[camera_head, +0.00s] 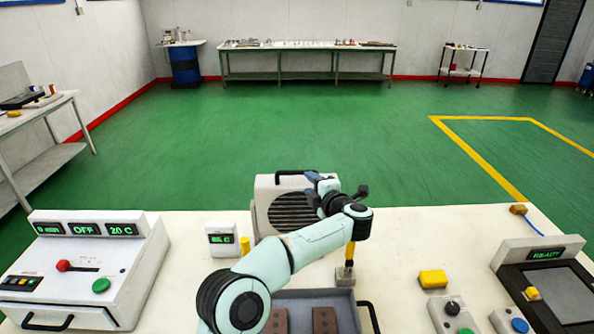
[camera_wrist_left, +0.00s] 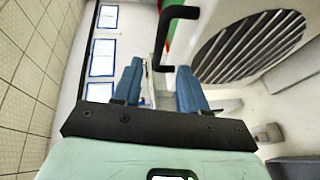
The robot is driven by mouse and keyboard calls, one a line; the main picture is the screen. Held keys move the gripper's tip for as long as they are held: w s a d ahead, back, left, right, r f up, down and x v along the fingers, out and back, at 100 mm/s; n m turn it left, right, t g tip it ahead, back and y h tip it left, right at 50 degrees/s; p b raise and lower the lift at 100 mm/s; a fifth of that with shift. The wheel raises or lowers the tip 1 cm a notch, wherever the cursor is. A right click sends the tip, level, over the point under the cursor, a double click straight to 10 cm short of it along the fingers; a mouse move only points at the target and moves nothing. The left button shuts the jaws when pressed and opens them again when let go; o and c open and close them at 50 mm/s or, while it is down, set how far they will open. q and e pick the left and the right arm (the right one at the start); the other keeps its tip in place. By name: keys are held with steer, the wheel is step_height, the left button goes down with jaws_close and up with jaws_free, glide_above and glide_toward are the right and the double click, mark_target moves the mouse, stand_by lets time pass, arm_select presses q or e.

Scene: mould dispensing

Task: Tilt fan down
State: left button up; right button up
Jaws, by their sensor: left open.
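The fan (camera_head: 266,190) is a white box with a dark slatted grille and a black handle (camera_head: 292,174) on top. It stands at the back edge of the table. My left gripper (camera_head: 313,188) is at the fan's upper right, in front of part of it. In the left wrist view, its two blue fingers (camera_wrist_left: 160,70) are apart, with nothing held between them. The black handle (camera_wrist_left: 180,13) shows just beyond the fingertips, and the grille (camera_wrist_left: 250,48) is to the right. Whether the fingers touch the fan is unclear. My right gripper is in neither view.
A small display box (camera_head: 221,240) and a yellow post (camera_head: 245,246) stand left of my arm. A grey tray (camera_head: 345,310) with brown blocks and a yellow-handled tool (camera_head: 345,275) are below it. Control panels (camera_head: 85,265) stand left; a yellow block (camera_head: 433,279) lies right.

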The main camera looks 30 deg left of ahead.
mark_target(298, 174)
arm_select(q)
steer(key=p+x, duration=0.2)
steer(key=x, duration=0.7)
steer(key=shift+w+r+p, duration=0.1)
steer(key=shift+w+p, duration=0.05)
steer(key=shift+p, duration=0.15)
steer(key=shift+w+a+f, duration=0.2)
steer(key=shift+a, duration=0.05)
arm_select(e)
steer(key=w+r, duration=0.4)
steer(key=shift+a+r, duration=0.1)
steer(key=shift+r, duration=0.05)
arm_select(q)
steer(key=shift+s, duration=0.1)
steer(key=shift+c, duration=0.9)
jaws_close()
